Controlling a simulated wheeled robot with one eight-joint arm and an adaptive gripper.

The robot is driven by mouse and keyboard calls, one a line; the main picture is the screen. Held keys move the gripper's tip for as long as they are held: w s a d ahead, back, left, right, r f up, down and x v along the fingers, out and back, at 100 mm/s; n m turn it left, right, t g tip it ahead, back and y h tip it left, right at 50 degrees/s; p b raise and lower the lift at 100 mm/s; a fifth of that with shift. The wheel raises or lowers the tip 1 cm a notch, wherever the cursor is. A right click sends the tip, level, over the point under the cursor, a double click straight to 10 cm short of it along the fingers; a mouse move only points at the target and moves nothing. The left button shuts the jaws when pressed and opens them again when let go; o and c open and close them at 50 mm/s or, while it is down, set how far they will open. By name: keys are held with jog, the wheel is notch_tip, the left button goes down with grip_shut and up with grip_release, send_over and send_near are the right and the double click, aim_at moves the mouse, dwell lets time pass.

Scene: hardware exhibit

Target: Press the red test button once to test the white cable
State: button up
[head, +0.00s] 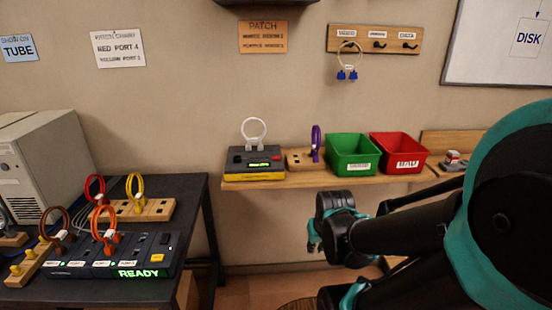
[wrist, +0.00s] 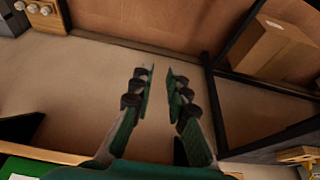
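The white cable (head: 254,130) is a loop standing upright on top of the dark tester with a yellow base (head: 254,176), on the wall shelf. The tester's small green display (head: 259,165) is lit, but its text is too small to read. A small reddish spot (head: 276,158) at the tester's right side may be the red test button; it is too small to be sure. My gripper (wrist: 160,72) is open and empty in the wrist view, with its two fingers apart over bare floor. In the head view my arm's end is below and right of the tester, in front of the shelf.
A wooden block with a purple cable (head: 316,142), a green bin (head: 352,155) and a red bin (head: 399,153) stand right of the tester. The dark table (head: 190,190) at left holds a READY panel (head: 130,262) and several cables. A cardboard box (wrist: 270,50) stands low down.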

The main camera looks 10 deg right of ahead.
grip_shut()
dwell(0.9)
